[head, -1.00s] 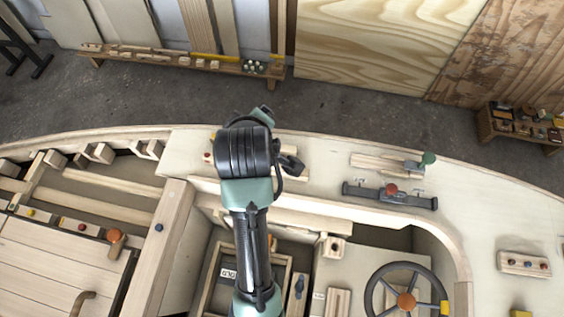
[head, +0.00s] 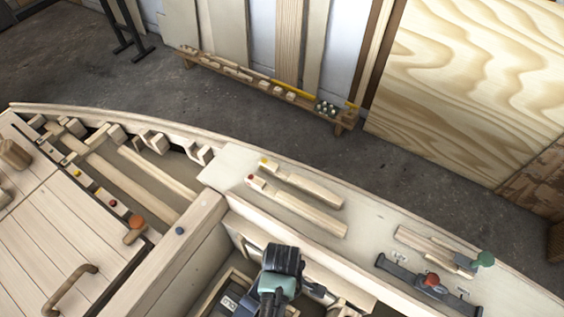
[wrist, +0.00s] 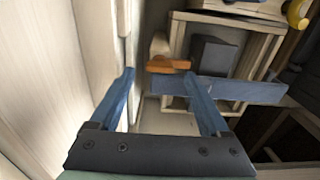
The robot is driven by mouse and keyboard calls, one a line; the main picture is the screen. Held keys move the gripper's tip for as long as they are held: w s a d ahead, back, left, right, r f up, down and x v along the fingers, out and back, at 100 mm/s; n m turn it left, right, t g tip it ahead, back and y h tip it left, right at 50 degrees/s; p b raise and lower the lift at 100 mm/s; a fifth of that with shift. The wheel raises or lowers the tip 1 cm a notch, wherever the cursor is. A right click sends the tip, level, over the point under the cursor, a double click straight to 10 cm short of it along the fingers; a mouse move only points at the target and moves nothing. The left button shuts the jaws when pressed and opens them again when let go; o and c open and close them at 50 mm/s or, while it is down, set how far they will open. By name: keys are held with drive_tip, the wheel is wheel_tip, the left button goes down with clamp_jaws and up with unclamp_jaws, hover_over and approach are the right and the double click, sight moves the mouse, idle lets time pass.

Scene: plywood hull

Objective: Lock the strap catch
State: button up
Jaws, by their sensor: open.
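In the wrist view, my gripper (wrist: 159,76) is open and empty, its two blue fingers spread. An orange lever-like piece (wrist: 168,65) shows just beyond the fingertips, nearer the right finger and apparently apart from it. It may be part of the strap catch; I cannot tell whether it is locked. A flat blue-grey band (wrist: 245,92), perhaps the strap, runs to the right from behind the right finger, which hides part of it. In the head view, my arm reaches low into the hull and the catch cannot be made out.
A wooden crate frame (wrist: 262,50) with a dark box (wrist: 212,56) inside lies beyond the fingers. A pale wooden wall (wrist: 98,45) stands close by the left finger. In the head view, the side deck (head: 215,165) carries wooden levers and a dark bar with a red knob (head: 431,280).

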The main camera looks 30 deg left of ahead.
drive_tip(key=shift+f, duration=1.5)
clamp_jaws()
